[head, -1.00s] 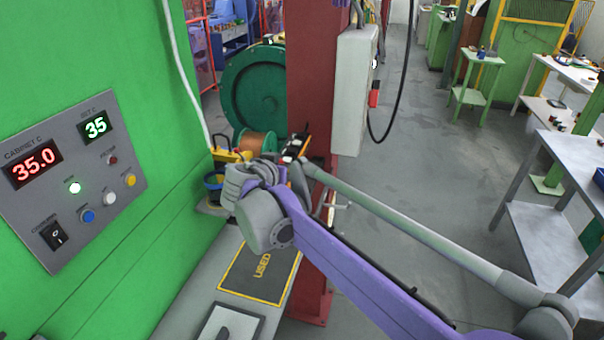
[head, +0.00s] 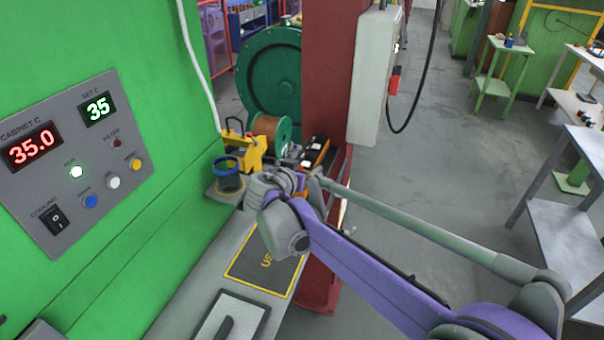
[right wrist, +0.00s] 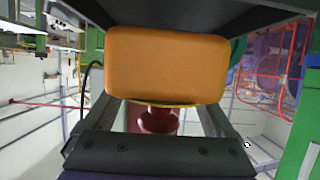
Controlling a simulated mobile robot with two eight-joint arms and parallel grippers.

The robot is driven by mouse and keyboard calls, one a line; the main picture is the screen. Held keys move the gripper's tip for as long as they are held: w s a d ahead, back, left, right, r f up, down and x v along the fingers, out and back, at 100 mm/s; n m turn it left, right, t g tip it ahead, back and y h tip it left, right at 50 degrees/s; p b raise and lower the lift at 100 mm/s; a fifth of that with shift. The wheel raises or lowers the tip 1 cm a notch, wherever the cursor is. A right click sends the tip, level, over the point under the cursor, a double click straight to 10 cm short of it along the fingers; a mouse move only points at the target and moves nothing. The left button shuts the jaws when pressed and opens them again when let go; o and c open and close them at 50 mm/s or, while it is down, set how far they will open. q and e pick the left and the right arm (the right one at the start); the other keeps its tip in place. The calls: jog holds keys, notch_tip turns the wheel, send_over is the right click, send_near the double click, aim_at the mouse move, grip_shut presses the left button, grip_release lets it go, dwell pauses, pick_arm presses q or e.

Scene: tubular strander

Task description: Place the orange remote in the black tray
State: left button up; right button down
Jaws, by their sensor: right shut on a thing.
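The orange remote (head: 322,154), with a dark face and pale buttons, is held in my right gripper (head: 307,160), in front of the red column. In the right wrist view the remote's orange end (right wrist: 166,66) fills the space between the jaws. A flat thing with a black rim and pale inside (head: 232,318) lies on the grey ledge at the bottom of the head view. I cannot tell whether it is the black tray. My left gripper is not in clear view.
A dark mat marked USED (head: 262,262) lies on the ledge. A blue-rimmed dark cup (head: 228,174) and a yellow device (head: 242,147) stand beyond it, near a copper spool (head: 270,130). The green cabinet (head: 120,275) bounds the left and the red column (head: 330,90) the right.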

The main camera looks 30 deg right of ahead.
jog(key=shift+f, duration=0.85)
grip_release()
jog(key=v, duration=1.2)
jog(key=s+a+f+n+g+y, duration=0.1)
jog(key=s+a+f+n+y, duration=0.2)
jog(key=s+f, duration=0.7)
jog(key=s+a+f+n+g+y, duration=0.2)
jog(key=s+a+f+n+y, duration=0.1)
jog(key=s+f+n+y, duration=0.4)
jog(key=s+f, duration=0.2)
jog(key=s, duration=0.2)
jog(key=shift+a+f, duration=0.25)
jog(key=shift+f, duration=0.15)
jog(key=shift+w, duration=0.1)
